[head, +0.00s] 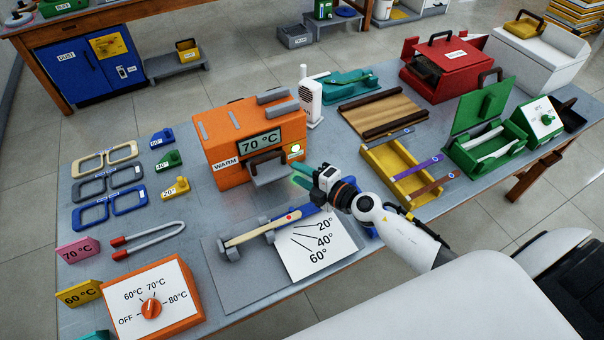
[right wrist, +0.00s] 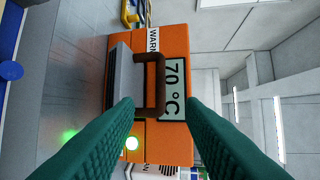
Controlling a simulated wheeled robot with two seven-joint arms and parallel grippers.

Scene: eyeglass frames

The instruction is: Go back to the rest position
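My right gripper (head: 301,175) reaches in from the right over the table, its teal fingers in front of the orange warmer (head: 222,172). In the right wrist view my right gripper (right wrist: 160,102) has its fingers apart with nothing held between them. Beyond them the orange warmer (right wrist: 165,152) appears turned sideways, with its brown handle, grey ledge and a display reading 70 °C. A lit lamp shows on its front. My left gripper is in neither view.
Beige (head: 107,158), grey and blue eyeglass frames lie at the left. An orange dial box (head: 178,325) stands at the front. An angle card (head: 300,262) lies below my right gripper. A yellow tray (head: 378,176) and green box (head: 462,160) stand at the right.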

